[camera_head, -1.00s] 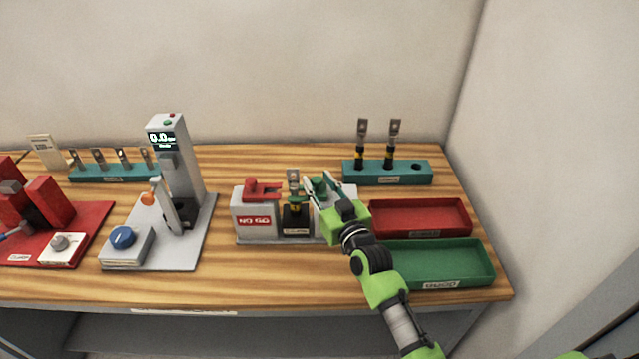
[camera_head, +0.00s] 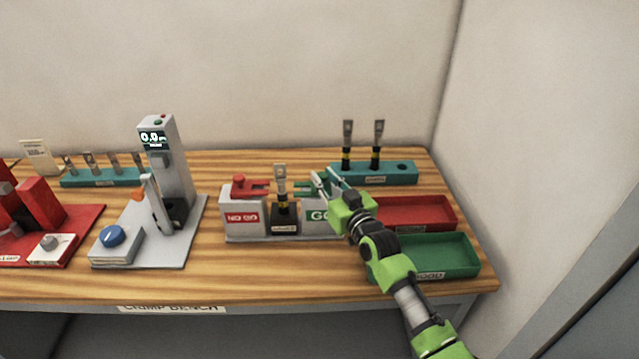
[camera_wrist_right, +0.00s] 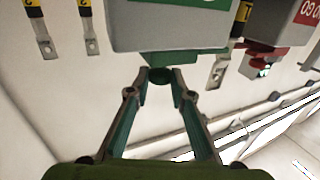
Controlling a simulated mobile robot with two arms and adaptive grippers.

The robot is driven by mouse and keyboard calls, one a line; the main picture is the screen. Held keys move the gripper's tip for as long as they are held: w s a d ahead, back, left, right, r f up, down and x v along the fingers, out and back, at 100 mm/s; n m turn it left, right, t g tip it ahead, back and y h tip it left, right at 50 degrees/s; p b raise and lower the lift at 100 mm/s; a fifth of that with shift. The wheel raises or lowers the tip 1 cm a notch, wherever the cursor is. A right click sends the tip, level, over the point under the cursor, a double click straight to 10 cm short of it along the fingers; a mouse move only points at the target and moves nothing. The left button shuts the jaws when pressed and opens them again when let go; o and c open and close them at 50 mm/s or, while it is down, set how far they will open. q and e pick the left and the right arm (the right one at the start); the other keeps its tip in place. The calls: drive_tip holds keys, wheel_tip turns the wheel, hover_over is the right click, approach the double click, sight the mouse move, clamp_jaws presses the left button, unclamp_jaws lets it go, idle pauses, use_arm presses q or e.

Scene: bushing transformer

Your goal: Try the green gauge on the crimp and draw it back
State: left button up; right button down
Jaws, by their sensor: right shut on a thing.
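The green gauge (camera_head: 304,187) is level over the white GO block (camera_head: 318,215). Its forked end points left, toward a lug (camera_head: 281,178) with a black and yellow barrel. The lug stands upright in a black holder (camera_head: 284,220). A small gap shows between the fork and the crimp. My right gripper (camera_head: 324,183) is shut on the gauge's knob from the right; the right wrist view shows the fingertips (camera_wrist_right: 160,80) closed on it, under the green gauge body (camera_wrist_right: 190,58). Whether the gauge touches the block is unclear. My left gripper is out of view.
A red gauge (camera_head: 250,187) sits on the NO GO block (camera_head: 241,216), left of the lug. A teal rack (camera_head: 385,173) with two lugs stands behind my right gripper. A red tray (camera_head: 425,212) and a green tray (camera_head: 440,255) lie to the right. A grey tester (camera_head: 165,170) stands left.

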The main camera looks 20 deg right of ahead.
drive_tip(key=shift+d, duration=0.15)
drive_tip(key=c, duration=2)
unclamp_jaws()
drive_tip(key=shift+o, duration=1.1)
drive_tip(key=shift+d, duration=0.1)
drive_tip(key=shift+s, duration=0.45)
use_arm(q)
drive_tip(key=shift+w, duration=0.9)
use_arm(e)
drive_tip(key=s+d, duration=0.1)
drive_tip(key=s, duration=1)
drive_tip(key=shift+s+d, duration=0.15)
drive_tip(key=shift+d, duration=0.1)
